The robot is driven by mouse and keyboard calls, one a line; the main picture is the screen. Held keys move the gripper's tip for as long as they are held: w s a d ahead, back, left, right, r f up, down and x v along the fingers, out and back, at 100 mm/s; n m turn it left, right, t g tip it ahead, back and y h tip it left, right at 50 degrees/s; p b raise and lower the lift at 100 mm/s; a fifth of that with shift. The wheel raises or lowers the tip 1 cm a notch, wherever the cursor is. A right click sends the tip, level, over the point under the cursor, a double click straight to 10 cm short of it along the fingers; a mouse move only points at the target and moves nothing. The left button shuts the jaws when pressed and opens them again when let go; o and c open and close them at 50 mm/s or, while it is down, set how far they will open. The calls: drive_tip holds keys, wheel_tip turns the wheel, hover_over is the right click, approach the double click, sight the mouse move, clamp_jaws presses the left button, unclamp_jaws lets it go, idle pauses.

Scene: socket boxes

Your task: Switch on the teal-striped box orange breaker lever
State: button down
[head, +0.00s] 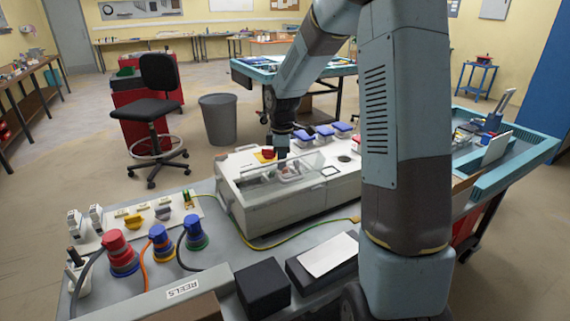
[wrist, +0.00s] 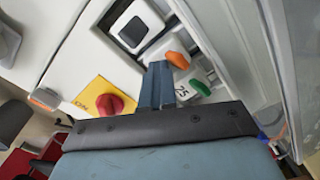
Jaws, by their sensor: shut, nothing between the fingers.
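A long white socket box (head: 265,220) lies on the bench in the middle of the head view. I cannot make out a teal stripe on it. In the wrist view, an orange breaker lever (wrist: 178,60) sits in the box's recess, beside a green lever (wrist: 200,88). My gripper (wrist: 158,68) is shut and empty, its fingertips just left of the orange lever. Whether they touch it I cannot tell. In the head view my gripper (head: 281,153) reaches down over the box, and the levers are too small to tell there.
A red knob on a yellow plate (wrist: 90,98) and a dark-windowed module (wrist: 135,25) are near my fingers. A clear raised cover (head: 306,162) stands along the recess. Red (head: 117,250) and blue (head: 195,232) plugs with cables stand at the front left, blue-lidded sockets (head: 325,130) behind.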

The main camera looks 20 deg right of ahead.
drive_tip(key=shift+s+d+r, duration=0.1)
drive_tip(key=shift+d, duration=0.05)
wheel_tip(320, 180, up, 2)
drive_tip(key=shift+r, duration=0.1)
drive_tip(key=shift+w+r, duration=0.15)
drive_tip(key=shift+r, duration=0.7)
drive_tip(key=shift+w+r, duration=0.15)
drive_tip(key=shift+r, duration=0.65)
drive_tip(key=shift+s, duration=0.1)
